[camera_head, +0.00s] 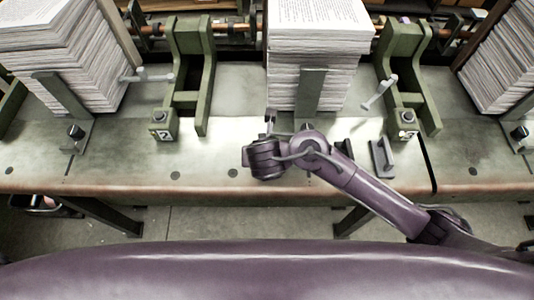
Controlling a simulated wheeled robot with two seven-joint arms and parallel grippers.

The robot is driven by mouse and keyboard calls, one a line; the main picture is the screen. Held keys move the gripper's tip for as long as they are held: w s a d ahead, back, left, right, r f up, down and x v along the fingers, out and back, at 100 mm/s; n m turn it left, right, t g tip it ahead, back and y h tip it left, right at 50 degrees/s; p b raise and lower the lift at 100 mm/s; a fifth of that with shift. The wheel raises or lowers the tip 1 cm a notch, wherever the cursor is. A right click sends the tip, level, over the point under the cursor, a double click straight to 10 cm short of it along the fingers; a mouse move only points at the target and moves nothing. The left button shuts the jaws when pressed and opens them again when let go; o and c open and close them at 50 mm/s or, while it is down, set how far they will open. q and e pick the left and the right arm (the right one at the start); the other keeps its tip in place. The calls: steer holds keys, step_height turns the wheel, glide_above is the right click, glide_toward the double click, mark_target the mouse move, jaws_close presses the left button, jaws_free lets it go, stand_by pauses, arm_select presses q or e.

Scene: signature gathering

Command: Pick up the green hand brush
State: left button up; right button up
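I cannot make out a green hand brush in the head view. My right arm comes in from the right, and its gripper (270,118) is over the front of the worktable (215,160), just in front of the middle paper stack (315,65). The wrist hides most of the gripper, so I cannot tell whether its fingers are open or shut, or whether anything is between them. My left gripper is not recognisable in view.
Green metal machine brackets (190,75) (405,80) stand on either side of the middle stack. More paper stacks stand at left (65,55) and right (505,60). A small grey metal piece (382,158) lies right of my arm.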

steer(key=c, duration=1.1)
step_height(320, 180, up, 10)
steer(key=p, duration=0.3)
steer(key=shift+f, duration=0.15)
steer(key=shift+r, duration=0.4)
